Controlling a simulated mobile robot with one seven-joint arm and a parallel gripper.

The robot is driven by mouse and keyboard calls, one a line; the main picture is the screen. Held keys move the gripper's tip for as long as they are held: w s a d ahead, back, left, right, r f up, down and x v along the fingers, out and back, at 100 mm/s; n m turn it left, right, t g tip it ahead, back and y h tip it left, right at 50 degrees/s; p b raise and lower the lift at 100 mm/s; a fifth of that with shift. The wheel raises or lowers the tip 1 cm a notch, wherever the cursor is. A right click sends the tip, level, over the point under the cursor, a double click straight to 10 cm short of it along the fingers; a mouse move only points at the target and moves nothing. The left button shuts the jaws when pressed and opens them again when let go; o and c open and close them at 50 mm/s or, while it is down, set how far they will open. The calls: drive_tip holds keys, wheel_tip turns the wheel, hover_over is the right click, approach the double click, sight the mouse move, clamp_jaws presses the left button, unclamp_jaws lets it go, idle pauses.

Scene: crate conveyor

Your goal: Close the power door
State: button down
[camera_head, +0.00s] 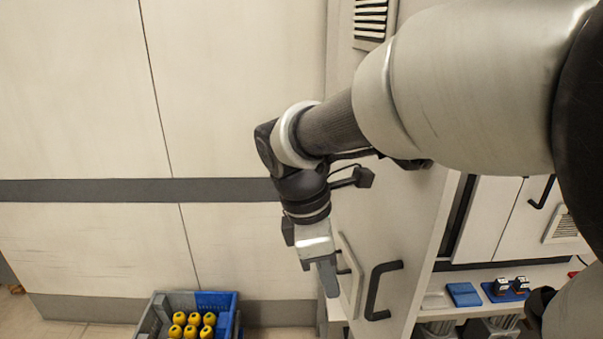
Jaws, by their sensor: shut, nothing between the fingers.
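A pale cabinet door (403,215) stands swung out from the cabinet on the right, with a dark bar handle (382,290) low on its face and a vent grille at its top. I cannot tell for certain that it is the power door. The fingers are shut and empty. I cannot tell whether they touch the panel. My arm hides part of the door's upper face.
Right of the door is a cabinet (495,215) with another dark handle. A grey and blue crate (222,312) with several yellow items stands on the floor at lower left.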

drive_tip(key=shift+d+f, duration=0.45)
drive_tip(key=shift+d, duration=0.35)
drive_tip(key=shift+d+f, duration=0.5)
drive_tip(key=shift+d, duration=0.3)
drive_tip(key=shift+d+f, duration=0.45)
drive_tip(key=shift+d, duration=0.35)
